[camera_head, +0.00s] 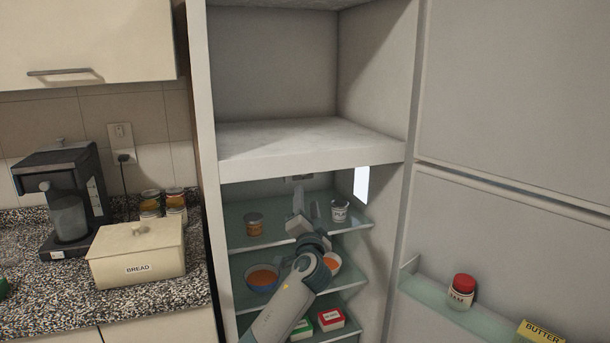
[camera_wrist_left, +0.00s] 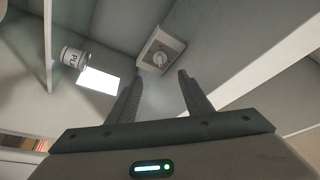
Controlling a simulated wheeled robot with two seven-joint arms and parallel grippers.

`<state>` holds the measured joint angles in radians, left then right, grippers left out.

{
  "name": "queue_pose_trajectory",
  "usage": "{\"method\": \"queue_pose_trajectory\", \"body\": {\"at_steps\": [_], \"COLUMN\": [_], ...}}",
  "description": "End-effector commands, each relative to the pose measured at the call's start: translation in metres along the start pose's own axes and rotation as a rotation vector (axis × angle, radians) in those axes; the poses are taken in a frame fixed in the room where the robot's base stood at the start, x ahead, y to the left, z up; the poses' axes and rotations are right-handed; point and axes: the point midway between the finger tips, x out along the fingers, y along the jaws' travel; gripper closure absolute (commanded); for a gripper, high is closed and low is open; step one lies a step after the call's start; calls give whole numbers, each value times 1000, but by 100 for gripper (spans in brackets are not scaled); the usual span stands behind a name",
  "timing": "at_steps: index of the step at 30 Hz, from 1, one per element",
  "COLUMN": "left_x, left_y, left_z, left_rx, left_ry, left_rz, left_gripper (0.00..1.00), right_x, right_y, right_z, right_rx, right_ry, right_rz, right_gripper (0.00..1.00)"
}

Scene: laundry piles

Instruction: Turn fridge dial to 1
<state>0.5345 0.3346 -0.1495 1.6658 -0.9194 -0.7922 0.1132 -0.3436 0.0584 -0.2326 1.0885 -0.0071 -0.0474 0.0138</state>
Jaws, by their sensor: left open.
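The fridge dial (camera_wrist_left: 159,57) is a small round knob on a pale square housing, seen in the left wrist view just beyond my left fingertips. In the head view its housing (camera_head: 298,178) shows small under the freezer floor at the back. My left gripper (camera_wrist_left: 158,75) is open and empty, with its two fingers apart below the dial and not touching it. In the head view my left gripper (camera_head: 297,203) reaches inside the fridge above the top shelf. The dial's number marks are too small to read. My right gripper is not in view.
A jar (camera_head: 254,224) and a white labelled tub (camera_head: 339,211) stand on the top shelf, either side of my arm.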

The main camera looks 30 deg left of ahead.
Motion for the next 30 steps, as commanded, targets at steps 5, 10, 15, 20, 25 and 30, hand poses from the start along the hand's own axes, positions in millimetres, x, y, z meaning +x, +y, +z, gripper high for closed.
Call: {"method": "queue_pose_trajectory", "body": {"at_steps": [5, 10, 15, 20, 25, 30], "left_x": [33, 61, 87, 108, 121, 127], "left_y": [-3, -2, -2, -2, -1, -1], "left_z": [-1, -1, 0, 0, 0, 0], "left_rx": [3, 2, 3, 3, 2, 1], "left_ry": [-2, -1, -2, -1, -1, 0], "left_rz": [-2, -2, -2, -1, -1, 0], "left_gripper": [54, 54, 54, 54, 54, 54], "right_x": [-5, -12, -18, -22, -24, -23], "right_y": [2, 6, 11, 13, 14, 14], "right_z": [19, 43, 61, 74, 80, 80], "right_rx": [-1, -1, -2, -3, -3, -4], "right_ry": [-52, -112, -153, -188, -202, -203], "right_rz": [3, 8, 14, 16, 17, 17], "right_gripper": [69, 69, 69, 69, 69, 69]}}
